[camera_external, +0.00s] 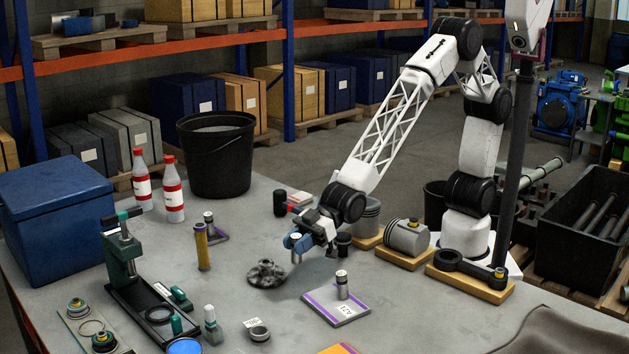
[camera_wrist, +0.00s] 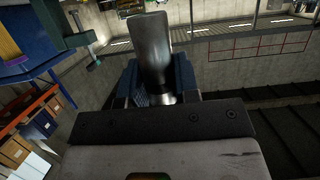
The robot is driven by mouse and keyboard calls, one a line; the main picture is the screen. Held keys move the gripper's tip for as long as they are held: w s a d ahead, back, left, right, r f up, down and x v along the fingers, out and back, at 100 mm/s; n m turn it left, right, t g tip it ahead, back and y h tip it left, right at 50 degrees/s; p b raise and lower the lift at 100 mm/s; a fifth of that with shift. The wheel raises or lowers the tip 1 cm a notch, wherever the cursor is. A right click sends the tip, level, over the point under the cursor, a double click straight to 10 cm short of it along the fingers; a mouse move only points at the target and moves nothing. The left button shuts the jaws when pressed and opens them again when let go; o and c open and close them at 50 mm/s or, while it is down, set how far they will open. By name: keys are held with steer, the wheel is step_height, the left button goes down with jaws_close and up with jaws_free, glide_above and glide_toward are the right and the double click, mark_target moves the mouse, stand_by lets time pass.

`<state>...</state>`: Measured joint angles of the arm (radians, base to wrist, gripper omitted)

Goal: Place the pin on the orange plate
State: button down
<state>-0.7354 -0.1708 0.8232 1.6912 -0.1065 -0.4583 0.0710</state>
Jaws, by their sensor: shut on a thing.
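My gripper (camera_external: 299,242) has blue fingers and is shut on a grey metal pin (camera_wrist: 151,48), held above the table left of my arm. In the wrist view the pin stands up between the blue fingers (camera_wrist: 156,80). In the external view the pin is small and mostly hidden by the fingers. An orange plate (camera_external: 340,349) shows at the bottom edge of the external view, mostly cut off. The held pin is well apart from it, farther back on the table.
A purple-edged plate (camera_external: 337,304) with an upright metal cylinder lies between gripper and orange plate. A dark round gear-like part (camera_external: 266,274) lies just below the gripper. A green press (camera_external: 122,250), bottles (camera_external: 173,190) and a blue box (camera_external: 55,215) stand left.

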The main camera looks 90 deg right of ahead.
steer(key=s+a+f+n+g+y, duration=0.1)
steer(key=s+a, duration=0.6)
steer(key=s, duration=0.2)
steer(key=s+a+n+g+y, duration=0.2)
steer(key=s+a, duration=0.5)
steer(key=s, duration=0.3)
steer(key=shift+s+a+f+n, duration=0.25)
steer(key=shift+a+f+n, duration=0.05)
steer(key=shift+f, duration=0.05)
steer(key=w+r+x, duration=0.1)
steer(key=r+x, duration=0.1)
steer(key=x, duration=1.3)
steer(key=shift+r, duration=0.2)
steer(key=shift+a, duration=0.1)
steer(key=shift+w+a+f, duration=0.1)
steer(key=shift+a+f, duration=0.05)
steer(key=shift+f, duration=0.75)
steer(key=shift+w+a+f, duration=0.15)
steer(key=shift+a+f, duration=0.05)
steer(key=shift+f, duration=0.7)
steer(key=shift+f, duration=0.4)
